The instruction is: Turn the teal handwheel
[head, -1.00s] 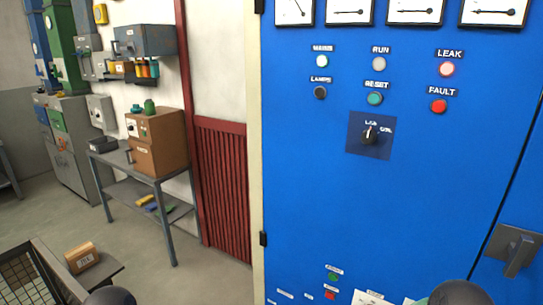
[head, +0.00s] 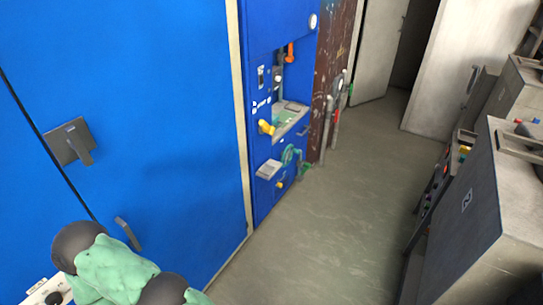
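A teal handwheel (head: 287,157) shows in the head view, low on the front of the narrow blue cabinet right of the centre. It is small and seen at an angle, and its turned position cannot be told. Neither of my grippers shows in the head view. Nothing is seen touching the handwheel.
The narrow blue cabinet (head: 262,195) also carries a yellow knob (head: 266,127) and an orange handle (head: 290,53). A wide blue cabinet (head: 160,130) fills the left. Grey machine housings (head: 500,220) stand at the right. Open floor (head: 335,230) lies between.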

